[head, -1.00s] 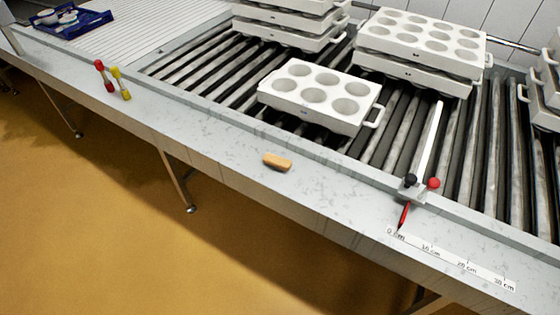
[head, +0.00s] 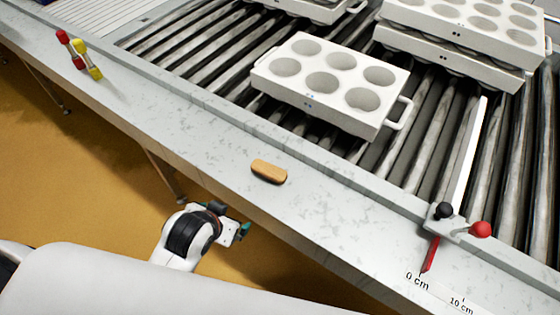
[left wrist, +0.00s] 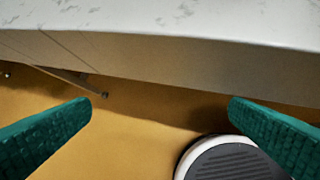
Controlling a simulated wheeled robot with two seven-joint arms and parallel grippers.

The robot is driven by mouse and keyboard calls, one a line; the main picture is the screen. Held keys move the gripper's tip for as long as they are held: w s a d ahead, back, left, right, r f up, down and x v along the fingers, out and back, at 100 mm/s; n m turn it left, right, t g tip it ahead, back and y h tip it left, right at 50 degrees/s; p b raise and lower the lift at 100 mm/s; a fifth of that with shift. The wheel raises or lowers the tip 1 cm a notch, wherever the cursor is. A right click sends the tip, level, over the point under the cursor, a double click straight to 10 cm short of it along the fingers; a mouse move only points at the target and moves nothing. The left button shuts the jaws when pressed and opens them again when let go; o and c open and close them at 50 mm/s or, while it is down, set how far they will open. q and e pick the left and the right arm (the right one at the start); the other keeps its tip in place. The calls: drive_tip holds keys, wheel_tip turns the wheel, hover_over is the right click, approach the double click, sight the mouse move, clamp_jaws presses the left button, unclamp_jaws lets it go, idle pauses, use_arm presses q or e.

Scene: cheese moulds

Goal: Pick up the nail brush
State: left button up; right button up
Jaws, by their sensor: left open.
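The nail brush (head: 269,171) is a small tan, wooden-looking block with rounded ends. It lies on the grey speckled ledge in front of the roller conveyor, in the middle of the head view. My left gripper (head: 243,230) is below and to the right of a bent arm link, in front of the ledge edge and apart from the brush. In the left wrist view its two green fingers (left wrist: 160,125) are wide apart with nothing between them. The brush does not show in the left wrist view. My right gripper is in no view.
A white mould tray (head: 322,110) with round cups sits on the rollers behind the brush. A red-knobbed stop (head: 462,226) and a ruler strip (head: 440,290) lie right. The ledge around the brush is clear.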

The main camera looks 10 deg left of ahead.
use_arm(q)
drive_tip(key=w+d+r+m+t+h, duration=0.2)
drive_tip(key=w+d+r+t, duration=0.2)
drive_tip(key=w+r+t, duration=0.5)
drive_tip(key=w+d+r+m+t+h, duration=0.1)
drive_tip(key=w+d+r+m+t, duration=0.15)
drive_tip(key=w+r, duration=0.75)
drive_tip(key=s+d+r+m+g+h, duration=0.5)
drive_tip(key=d+r+m+h, duration=0.25)
drive_tip(key=m+h, duration=0.3)
drive_tip(key=s+d+r+m+g+h, duration=0.5)
drive_tip(key=d+r+m+h, duration=0.3)
drive_tip(key=m, duration=0.4)
drive_tip(key=s+d+f+m+g+y, duration=0.2)
drive_tip(key=s+d+f+m+g, duration=0.3)
drive_tip(key=m+g, duration=0.45)
drive_tip(key=t+y, duration=0.2)
drive_tip(key=y, duration=1.7)
hover_over(269, 169)
drive_tip(key=shift+m, duration=0.25)
drive_tip(key=f, duration=2)
drive_tip(key=shift+s+d, duration=0.1)
drive_tip(key=shift+s, duration=0.2)
drive_tip(key=shift+w+f+p, duration=0.15)
drive_tip(key=shift+f+p, duration=0.1)
drive_tip(key=shift+f, duration=1.3)
drive_tip(key=shift+w+f+p, duration=0.15)
drive_tip(key=shift+f+p, duration=0.05)
drive_tip(key=shift+f, duration=1.3)
